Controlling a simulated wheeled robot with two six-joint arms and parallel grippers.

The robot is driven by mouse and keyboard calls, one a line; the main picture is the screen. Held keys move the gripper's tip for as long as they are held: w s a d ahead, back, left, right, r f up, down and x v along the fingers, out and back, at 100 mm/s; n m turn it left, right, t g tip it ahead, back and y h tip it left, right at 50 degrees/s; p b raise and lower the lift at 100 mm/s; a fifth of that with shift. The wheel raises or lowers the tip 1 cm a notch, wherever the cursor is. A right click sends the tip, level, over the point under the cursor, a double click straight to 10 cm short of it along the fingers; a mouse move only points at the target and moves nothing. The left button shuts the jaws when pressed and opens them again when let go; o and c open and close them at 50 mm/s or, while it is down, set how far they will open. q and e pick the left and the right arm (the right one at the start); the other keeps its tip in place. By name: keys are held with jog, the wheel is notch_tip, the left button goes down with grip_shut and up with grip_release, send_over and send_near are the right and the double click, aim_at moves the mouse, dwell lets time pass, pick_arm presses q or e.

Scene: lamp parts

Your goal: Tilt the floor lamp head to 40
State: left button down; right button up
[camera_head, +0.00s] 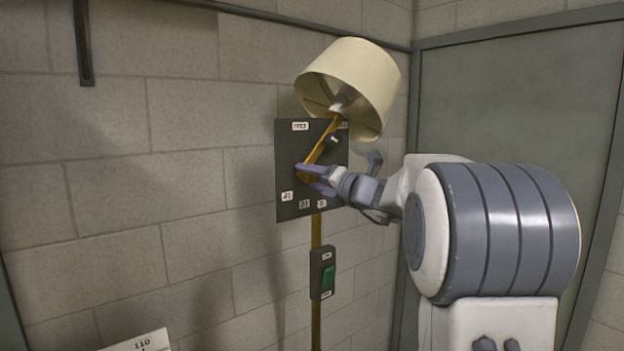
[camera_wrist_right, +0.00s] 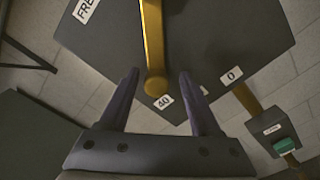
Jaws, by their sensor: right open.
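The floor lamp has a cream shade (camera_head: 350,82) at the upper middle, tilted in the head view. A brass arm (camera_head: 322,140) runs from it down to a dark panel (camera_head: 288,150) on a brass pole (camera_head: 316,235). My right gripper (camera_head: 311,178) is at the panel, by the arm's lower end. In the right wrist view my right gripper (camera_wrist_right: 158,74) is open, its fingers either side of the brass bar's rounded end (camera_wrist_right: 155,85). Contact cannot be told. The label "40" (camera_wrist_right: 164,101) shows just below that end, "0" (camera_wrist_right: 232,76) to its right. My left gripper is not in view.
A dark box with a green switch (camera_head: 328,281) is on the pole below the panel. A block wall (camera_head: 110,170) stands behind, with a grey door (camera_head: 520,100) at right. A white labelled sign (camera_head: 140,342) shows at the bottom left.

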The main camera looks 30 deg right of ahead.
jog(key=s+d+b, duration=0.1)
jog(key=s+b, duration=0.3)
jog(key=s, duration=0.6)
jog(key=shift+d, duration=0.3)
